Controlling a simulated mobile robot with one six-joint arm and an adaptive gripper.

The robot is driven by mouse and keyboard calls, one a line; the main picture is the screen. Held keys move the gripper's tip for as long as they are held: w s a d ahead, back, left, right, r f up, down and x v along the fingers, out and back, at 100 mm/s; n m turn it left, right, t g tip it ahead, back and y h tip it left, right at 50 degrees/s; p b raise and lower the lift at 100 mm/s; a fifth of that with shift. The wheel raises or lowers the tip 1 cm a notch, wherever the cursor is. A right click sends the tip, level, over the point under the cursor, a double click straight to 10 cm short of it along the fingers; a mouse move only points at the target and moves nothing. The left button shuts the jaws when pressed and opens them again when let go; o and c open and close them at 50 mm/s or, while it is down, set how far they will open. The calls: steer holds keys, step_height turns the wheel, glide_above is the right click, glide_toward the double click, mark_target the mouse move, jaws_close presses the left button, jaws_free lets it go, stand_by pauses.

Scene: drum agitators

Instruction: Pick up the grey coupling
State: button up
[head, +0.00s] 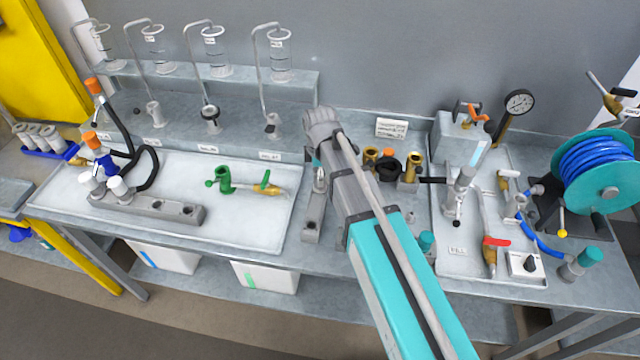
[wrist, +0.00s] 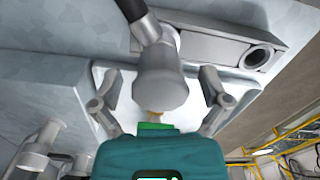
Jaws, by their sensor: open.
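In the wrist view, a grey coupling (wrist: 160,88), a rounded cylinder with a narrower dark-topped neck, lies between the two fingers of my gripper (wrist: 157,78). The fingers are spread, with a visible gap on both sides of the coupling. A brassy tip shows at its near end, close to the teal gripper body. Behind it is a grey block (wrist: 200,45) with a round hole. In the head view, the narrow grey block (head: 312,218) stands below the end of my arm. My arm largely hides the gripper and coupling there.
A white tray (head: 235,232) at left holds a grey manifold (head: 150,207) and a green valve (head: 224,180). Brass fittings (head: 411,167) stand just right of my arm. A second tray (head: 460,264) with pipework and a blue hose reel (head: 597,170) lie further right.

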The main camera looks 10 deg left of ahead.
mark_target(321, 190)
steer(key=shift+f+b, duration=0.85)
steer(key=shift+f, duration=0.25)
steer(key=shift+c, duration=0.3)
steer(key=c, duration=1.1)
